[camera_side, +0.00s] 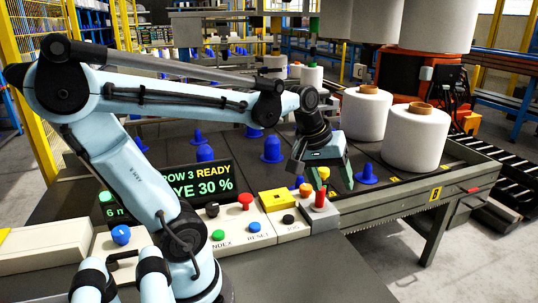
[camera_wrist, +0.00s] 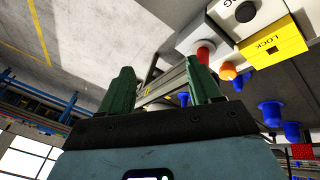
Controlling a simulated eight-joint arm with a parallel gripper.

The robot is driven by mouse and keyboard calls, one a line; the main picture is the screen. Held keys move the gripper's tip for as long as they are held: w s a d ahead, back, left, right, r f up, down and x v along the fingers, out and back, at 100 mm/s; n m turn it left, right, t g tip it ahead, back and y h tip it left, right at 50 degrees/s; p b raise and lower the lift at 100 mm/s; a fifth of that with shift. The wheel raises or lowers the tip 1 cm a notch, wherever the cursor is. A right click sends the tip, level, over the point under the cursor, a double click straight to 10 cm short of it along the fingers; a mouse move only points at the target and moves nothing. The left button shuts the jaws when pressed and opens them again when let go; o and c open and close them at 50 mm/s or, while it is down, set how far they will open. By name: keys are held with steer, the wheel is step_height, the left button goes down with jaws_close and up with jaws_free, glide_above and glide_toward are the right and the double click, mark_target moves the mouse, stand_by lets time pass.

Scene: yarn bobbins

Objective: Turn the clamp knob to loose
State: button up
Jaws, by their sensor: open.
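No label reading clamp is legible, so I cannot tell which control is the clamp knob. In the side view, a black knob (camera_side: 212,209) stands left of a red mushroom button (camera_side: 245,200) on the INDEX/RESET panel. A black knob (camera_side: 288,219) sits on the box to its right, and also shows in the wrist view (camera_wrist: 245,12). A red cylinder (camera_side: 320,199) stands beside it. My gripper (camera_side: 320,181) is open above and behind the red cylinder, pointing down. In the wrist view its green fingers (camera_wrist: 158,68) are apart with nothing held between them.
A yellow LOCK block (camera_wrist: 272,43) and an orange knob (camera_wrist: 228,70) are near the red cylinder. Green (camera_side: 218,235) and blue (camera_side: 254,227) buttons are on the panel. Blue pegs (camera_side: 271,150) stand on the dark table. White bobbins (camera_side: 415,138) stand at the right.

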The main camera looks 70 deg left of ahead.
steer(key=w+a+n+g+h, duration=0.1)
steer(key=w+a+n, duration=0.1)
steer(key=a+n, duration=0.7)
steer(key=n+h, duration=0.2)
steer(key=n, duration=0.7)
glide_toward(306, 186)
steer(key=shift+g, duration=0.3)
steer(key=x, duration=0.8)
steer(key=shift+w+f, duration=0.2)
steer(key=shift+w, duration=0.1)
steer(key=shift+c, duration=0.4)
steer(key=c, duration=0.9)
